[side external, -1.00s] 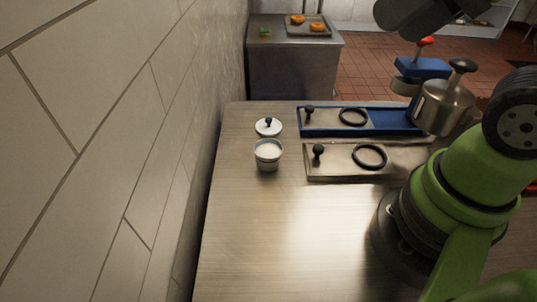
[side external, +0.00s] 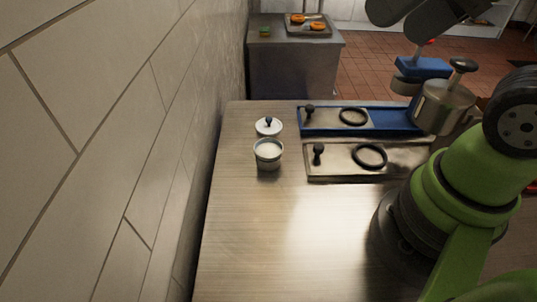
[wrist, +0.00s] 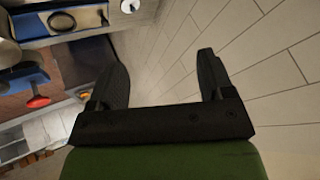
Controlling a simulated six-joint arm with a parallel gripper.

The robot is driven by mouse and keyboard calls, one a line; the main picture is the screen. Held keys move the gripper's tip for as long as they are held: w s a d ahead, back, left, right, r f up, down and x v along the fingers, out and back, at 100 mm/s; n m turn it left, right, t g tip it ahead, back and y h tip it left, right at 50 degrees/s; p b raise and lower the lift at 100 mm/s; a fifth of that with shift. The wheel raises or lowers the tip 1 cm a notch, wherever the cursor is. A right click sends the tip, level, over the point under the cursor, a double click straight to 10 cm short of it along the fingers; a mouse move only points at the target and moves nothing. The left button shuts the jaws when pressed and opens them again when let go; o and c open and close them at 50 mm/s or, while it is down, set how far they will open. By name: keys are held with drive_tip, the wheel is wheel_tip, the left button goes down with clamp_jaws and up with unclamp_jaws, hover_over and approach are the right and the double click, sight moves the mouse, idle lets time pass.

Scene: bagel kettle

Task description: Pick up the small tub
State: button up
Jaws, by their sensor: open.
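The small tub (side external: 268,154) is a grey-banded cup with white contents. It stands upright on the left part of the steel counter in the side view. A white lid with a dark knob (side external: 268,127) lies just behind it, apart from the tub. My gripper (wrist: 163,66) is open in the wrist view, with nothing between its two dark fingers. It points toward the tiled wall, away from the tub. A small white round thing (wrist: 130,5) is cut off at the top edge of the wrist view; I cannot tell surely whether it is the lid.
A blue tray (side external: 385,129) and a steel plate (side external: 334,174), each with a black ring and knob, lie right of the tub. A metal kettle (side external: 440,106) stands behind. The tiled wall (side external: 110,150) rises at left. The front counter is clear. Orange rings lie on a tray (side external: 309,32) farther back.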

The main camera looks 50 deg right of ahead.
drive_tip(key=shift+o, duration=1.2)
drive_tip(key=g+h, duration=0.2)
drive_tip(key=g, duration=0.5)
hover_over(268, 152)
drive_tip(key=s+a, duration=0.2)
wheel_tip(268, 152, down, 25)
drive_tip(key=shift+d+r, duration=0.15)
wheel_tip(268, 152, down, 6)
drive_tip(key=shift+w+r, duration=0.15)
drive_tip(key=shift+r, duration=0.05)
